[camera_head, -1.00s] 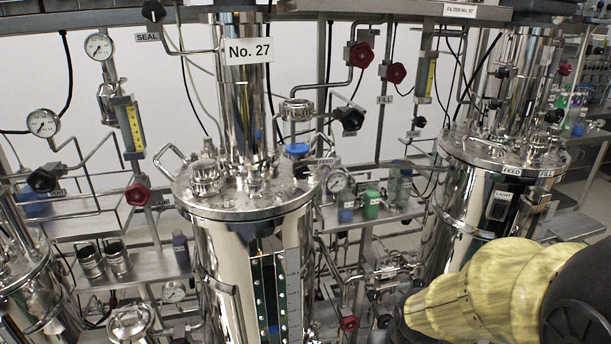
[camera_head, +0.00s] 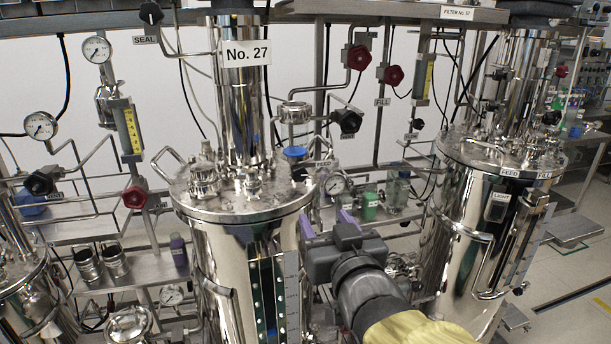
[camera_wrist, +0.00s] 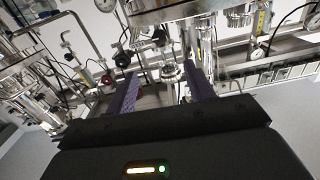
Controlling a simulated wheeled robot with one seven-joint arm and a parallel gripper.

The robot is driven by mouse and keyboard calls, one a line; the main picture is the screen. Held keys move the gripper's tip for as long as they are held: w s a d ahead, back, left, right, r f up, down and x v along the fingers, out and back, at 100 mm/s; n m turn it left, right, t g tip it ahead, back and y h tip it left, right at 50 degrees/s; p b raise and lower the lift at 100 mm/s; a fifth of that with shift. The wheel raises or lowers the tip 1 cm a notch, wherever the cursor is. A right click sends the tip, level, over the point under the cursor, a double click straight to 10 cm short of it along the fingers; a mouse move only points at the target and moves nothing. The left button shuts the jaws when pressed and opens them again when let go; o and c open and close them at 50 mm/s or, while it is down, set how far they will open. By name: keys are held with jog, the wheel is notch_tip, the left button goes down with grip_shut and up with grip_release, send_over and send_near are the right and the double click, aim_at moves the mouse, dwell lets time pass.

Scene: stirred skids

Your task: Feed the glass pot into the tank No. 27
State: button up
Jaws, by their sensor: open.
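Tank No. 27 (camera_head: 230,240) is a tall shiny steel vessel at centre left, its name plate (camera_head: 247,54) on the column above its lid. A blue cap (camera_head: 295,152) shows at the lid's right, near the FEED label. On the shelf behind stand a clear glass vessel (camera_head: 397,190) and a green container (camera_head: 369,203); I cannot tell for sure which thing is the glass pot. My gripper (camera_head: 326,222) is open, in front of the shelf and right of the tank. In the wrist view its purple fingers (camera_wrist: 163,72) are apart, with blurred metal fittings beyond and nothing visibly held.
A second steel tank (camera_head: 460,220) stands at right. A fixed clear cylinder (camera_head: 296,114) and red valve knobs (camera_head: 358,57) are above the shelf. Pipes and gauges crowd the left. A purple bottle (camera_head: 179,250) and two steel cups (camera_head: 102,263) stand on the left shelf. Floor shows at far right.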

jog(key=shift+w, duration=0.1)
jog(key=p, duration=1)
send_near(300, 176)
jog(key=shift+r+p, duration=0.35)
jog(key=shift+p, duration=0.15)
jog(key=p, duration=0.3)
jog(key=shift+w+a+f, duration=0.1)
jog(key=shift+w, duration=0.15)
jog(key=p+x, duration=0.3)
jog(key=x, duration=0.1)
jog(key=p+x, duration=0.4)
jog(key=shift+w+a+f+p, duration=0.1)
jog(key=shift+w+f+p, duration=0.15)
jog(key=shift+w+p, duration=0.1)
jog(key=shift+c, duration=0.2)
